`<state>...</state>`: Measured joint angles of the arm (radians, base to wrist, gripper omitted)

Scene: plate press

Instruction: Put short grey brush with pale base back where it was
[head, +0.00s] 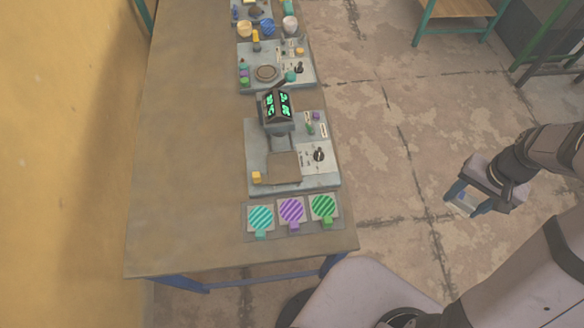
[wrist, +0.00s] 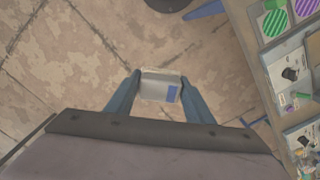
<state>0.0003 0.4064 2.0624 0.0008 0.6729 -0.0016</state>
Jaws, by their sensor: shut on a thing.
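My gripper (head: 463,206) is out over the open floor, right of the bench and apart from it. Its two blue fingers are shut on a short grey, pale-edged piece (wrist: 157,90), which I take to be the brush. It has a small blue patch on its face. Bristles cannot be made out. In the wrist view my gripper (wrist: 160,78) has the piece between its fingertips, with only floor beyond it.
The bench (head: 185,160) carries a press with a green display (head: 278,104). In front are three striped discs: teal (head: 260,217), purple (head: 291,209) and green (head: 323,206). Another panel (head: 266,72) and several small cups stand farther back. The bench's left side is bare.

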